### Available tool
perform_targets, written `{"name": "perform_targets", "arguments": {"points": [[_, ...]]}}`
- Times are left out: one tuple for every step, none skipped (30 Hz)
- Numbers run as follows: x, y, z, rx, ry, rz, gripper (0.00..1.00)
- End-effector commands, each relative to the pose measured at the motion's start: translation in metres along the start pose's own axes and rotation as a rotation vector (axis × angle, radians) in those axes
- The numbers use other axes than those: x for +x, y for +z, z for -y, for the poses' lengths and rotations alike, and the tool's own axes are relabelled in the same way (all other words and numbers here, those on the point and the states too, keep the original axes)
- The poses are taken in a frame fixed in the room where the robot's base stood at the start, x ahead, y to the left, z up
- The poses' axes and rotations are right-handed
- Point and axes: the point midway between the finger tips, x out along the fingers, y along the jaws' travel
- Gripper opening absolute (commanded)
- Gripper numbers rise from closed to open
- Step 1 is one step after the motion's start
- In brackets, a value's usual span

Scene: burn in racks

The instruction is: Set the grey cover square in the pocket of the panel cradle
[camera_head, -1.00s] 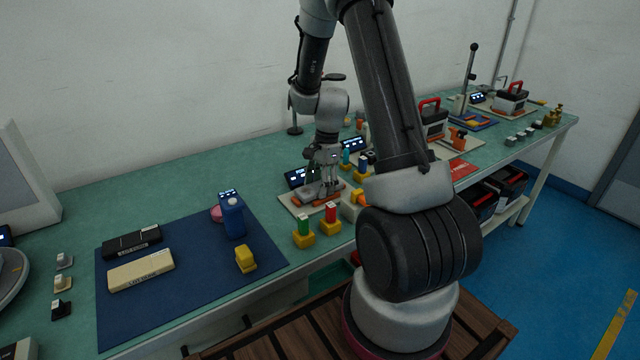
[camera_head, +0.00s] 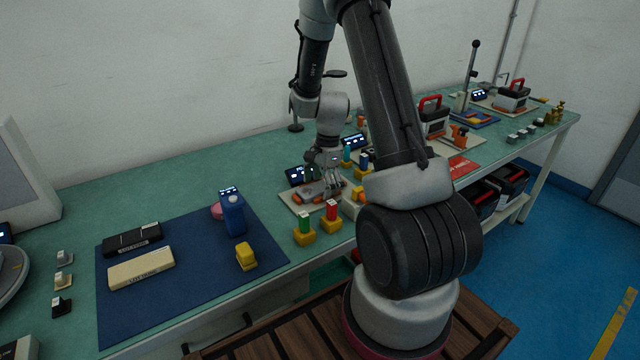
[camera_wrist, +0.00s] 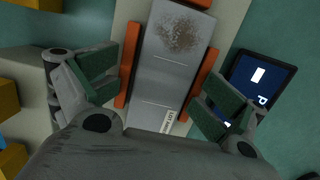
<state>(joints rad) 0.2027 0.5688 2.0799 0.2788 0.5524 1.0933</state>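The grey cover (camera_wrist: 168,75) lies flat in the panel cradle, between its orange side stops (camera_wrist: 129,72). It has a brown speckled patch at the far end and a white lot label at the near end. The cradle's beige base (camera_wrist: 232,18) shows around it, and also in the head view (camera_head: 290,201). The cover's long edges run roughly along the stops; I cannot tell whether it is fully down. My gripper (camera_wrist: 158,88) is open over the cover, with green-padded fingers on either side, apart from it. It also shows in the head view (camera_head: 325,170).
A small dark display (camera_wrist: 262,82) stands close to the right of the cradle. Yellow blocks holding green (camera_head: 303,230) and red (camera_head: 331,216) pieces stand in front. A blue mat (camera_head: 190,285) with black and cream lot bars lies to the left.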

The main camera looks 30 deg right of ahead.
Motion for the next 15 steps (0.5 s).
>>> {"name": "perform_targets", "arguments": {"points": [[-0.0008, -0.0005, 0.0003, 0.001, -0.001, 0.0, 1.0], [-0.0011, -0.0005, 0.0006, 0.0, -0.002, -0.001, 1.0], [-0.0015, -0.0004, 0.001, 0.0, -0.003, -0.001, 1.0], [-0.0017, -0.0004, 0.0012, 0.0, -0.003, -0.001, 1.0], [-0.0019, -0.0004, 0.0014, 0.0, -0.004, -0.001, 1.0], [-0.0022, -0.0003, 0.0017, -0.001, -0.004, -0.001, 1.0], [-0.0024, -0.0003, 0.0018, -0.001, -0.005, -0.001, 1.0], [-0.0025, -0.0003, 0.002, -0.001, -0.005, -0.001, 1.0], [-0.0027, -0.0002, 0.0022, -0.001, -0.005, -0.001, 1.0], [-0.0028, -0.0002, 0.0023, -0.001, -0.006, -0.001, 1.0], [-0.0029, -0.0002, 0.0024, -0.001, -0.006, -0.001, 1.0], [-0.003, -0.0001, 0.0024, -0.001, -0.006, -0.001, 1.0], [-0.0032, -0.0001, 0.0025, -0.001, -0.006, -0.001, 1.0], [-0.0038, -0.0002, 0.0026, -0.001, -0.006, -0.001, 1.0], [-0.0055, -0.0002, 0.0029, -0.001, -0.007, -0.001, 1.0]]}}
